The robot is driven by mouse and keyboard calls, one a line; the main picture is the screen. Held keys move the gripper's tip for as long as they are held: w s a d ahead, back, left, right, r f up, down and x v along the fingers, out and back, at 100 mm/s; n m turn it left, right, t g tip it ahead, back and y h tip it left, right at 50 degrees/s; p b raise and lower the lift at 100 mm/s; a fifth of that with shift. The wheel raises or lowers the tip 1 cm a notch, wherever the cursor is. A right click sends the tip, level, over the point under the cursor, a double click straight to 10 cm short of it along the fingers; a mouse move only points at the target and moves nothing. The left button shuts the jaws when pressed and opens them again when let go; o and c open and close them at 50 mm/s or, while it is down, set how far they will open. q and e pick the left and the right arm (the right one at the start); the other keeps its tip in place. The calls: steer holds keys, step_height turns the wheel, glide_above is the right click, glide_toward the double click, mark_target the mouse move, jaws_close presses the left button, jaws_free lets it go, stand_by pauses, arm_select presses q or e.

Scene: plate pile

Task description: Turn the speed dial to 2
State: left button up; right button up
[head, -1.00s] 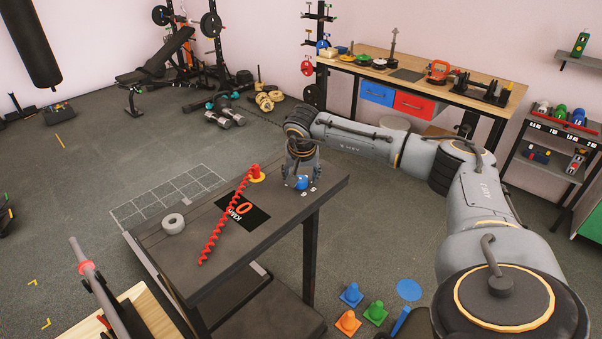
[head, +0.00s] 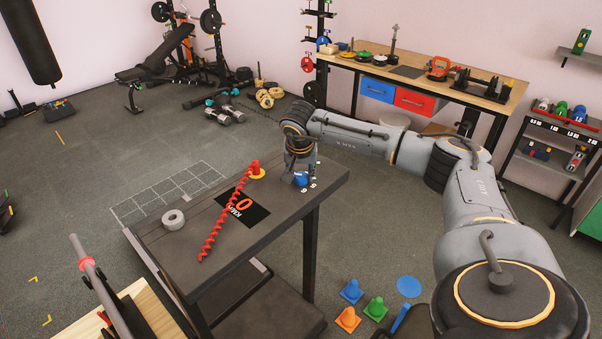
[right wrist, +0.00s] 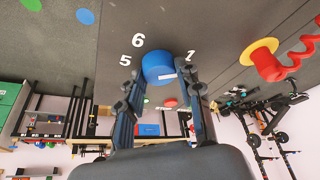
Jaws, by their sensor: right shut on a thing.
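The blue speed dial (head: 301,180) sits near the right edge of the dark table (head: 190,268). My right gripper (head: 300,171) reaches down onto it from above. In the right wrist view the dial (right wrist: 157,66) is between the two fingers of my right gripper (right wrist: 163,80), which is shut on it. White digits 5, 6 and 1 show around the dial; other digits are hidden. A short white mark shows on the dial's lower right, on the side toward the 1. My left gripper is not in view.
A red spiral (head: 222,225), a red peg on a yellow disc (head: 256,172), a black display with a red 0 (head: 243,205) and a grey ring (head: 173,219) are on the same table. Small cones (head: 374,308) stand on the floor at the front.

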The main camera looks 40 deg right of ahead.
steer(key=m+g+h, duration=0.1)
steer(key=m, duration=0.3)
steer(key=shift+w, duration=0.15)
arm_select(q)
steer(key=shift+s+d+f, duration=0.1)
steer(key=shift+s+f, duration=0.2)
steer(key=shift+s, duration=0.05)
arm_select(e)
steer(key=shift+w+m+g, duration=0.1)
steer(key=shift+m+g, duration=1)
steer(key=shift+m, duration=1.4)
steer(key=o, duration=1.1)
steer(key=shift+o, duration=0.2)
steer(key=shift+a+r, duration=0.15)
steer(key=shift+r, duration=0.05)
steer(key=v, duration=1.1)
steer(key=shift+a+r, duration=0.2)
